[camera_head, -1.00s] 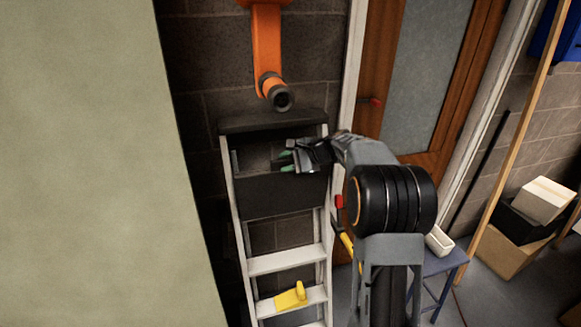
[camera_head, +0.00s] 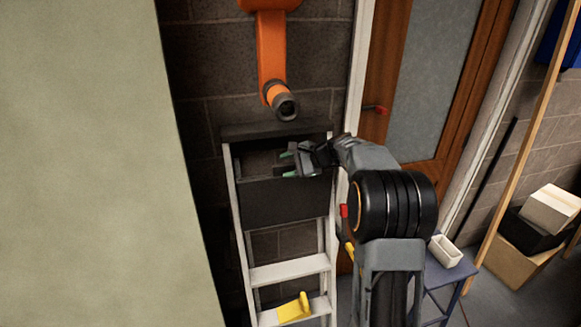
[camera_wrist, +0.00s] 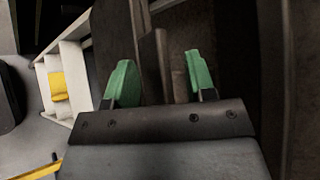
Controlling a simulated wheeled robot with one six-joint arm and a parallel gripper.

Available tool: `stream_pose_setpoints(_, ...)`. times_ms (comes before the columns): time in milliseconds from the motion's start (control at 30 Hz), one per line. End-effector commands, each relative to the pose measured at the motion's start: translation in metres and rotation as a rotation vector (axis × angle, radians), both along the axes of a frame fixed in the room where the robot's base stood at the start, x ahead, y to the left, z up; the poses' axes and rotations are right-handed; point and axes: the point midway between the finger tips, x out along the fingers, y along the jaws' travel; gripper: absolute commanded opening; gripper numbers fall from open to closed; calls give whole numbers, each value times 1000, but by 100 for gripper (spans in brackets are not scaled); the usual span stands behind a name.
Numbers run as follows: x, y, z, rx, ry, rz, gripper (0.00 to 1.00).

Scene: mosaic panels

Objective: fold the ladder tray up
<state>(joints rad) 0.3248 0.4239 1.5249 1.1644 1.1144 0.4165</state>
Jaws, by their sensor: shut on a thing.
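A light-grey stepladder (camera_head: 318,265) stands against the brick wall, with a dark top cap (camera_head: 276,131). Its dark ladder tray (camera_head: 285,204) is a panel between the rails just below the cap. My gripper (camera_head: 289,164) reaches in from the right, its green fingertips between the cap and the panel's upper edge. In the wrist view my gripper (camera_wrist: 157,65) has its fingertips apart, with a dark upright strip between them. The gripper is shut on the tray, though the exact contact is hard to see.
An orange arm-like fixture with a dark end (camera_head: 284,105) hangs just above the cap. A yellow object (camera_head: 294,308) lies on a lower step. A blue stool (camera_head: 445,268) with a white container (camera_head: 445,251) stands at right. A pale panel (camera_head: 90,170) blocks the left.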

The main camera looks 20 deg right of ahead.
Motion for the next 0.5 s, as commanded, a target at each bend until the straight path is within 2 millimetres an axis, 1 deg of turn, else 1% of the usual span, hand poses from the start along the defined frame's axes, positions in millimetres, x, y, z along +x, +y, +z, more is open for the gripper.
stream_pose_setpoints(33, 3, -1, -5, -4, 0, -8, 40)
stream_pose_setpoints(333, 1, -3, -5, -5, 1, -10, 40)
stream_pose_setpoints(433, -3, -10, -1, -7, -1, -13, 40)
stream_pose_setpoints(500, -9, -19, 4, -7, -3, -16, 40)
